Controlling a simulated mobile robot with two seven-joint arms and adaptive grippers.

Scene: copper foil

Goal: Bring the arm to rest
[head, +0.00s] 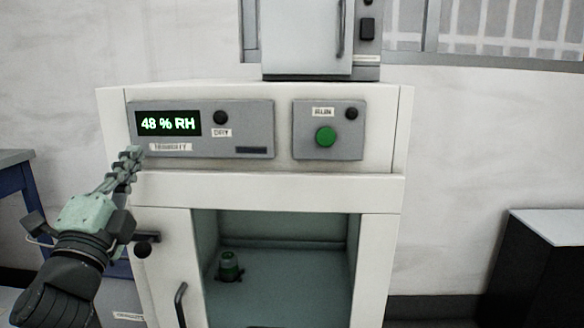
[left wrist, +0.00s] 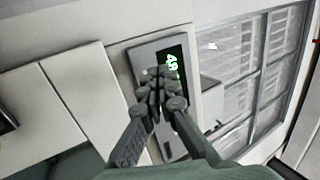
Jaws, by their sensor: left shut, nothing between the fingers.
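My left gripper (head: 130,158) is in front of the left side of a white cabinet (head: 270,190), at the lower left corner of its humidity panel (head: 236,116). Its fingers are together with nothing between them. The panel's green display reads 48 % RH. In the left wrist view the shut fingers (left wrist: 160,80) overlap the panel and hide part of the display (left wrist: 172,62). I cannot tell whether the fingertips touch the panel. My right gripper is not in view.
A green button (head: 325,137) sits on the run panel. Below, the open chamber holds a small green-and-dark object (head: 229,266). A door handle (head: 181,304) is at lower left. A blue table (head: 14,185) stands left, a dark cabinet with a light top (head: 545,262) right.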

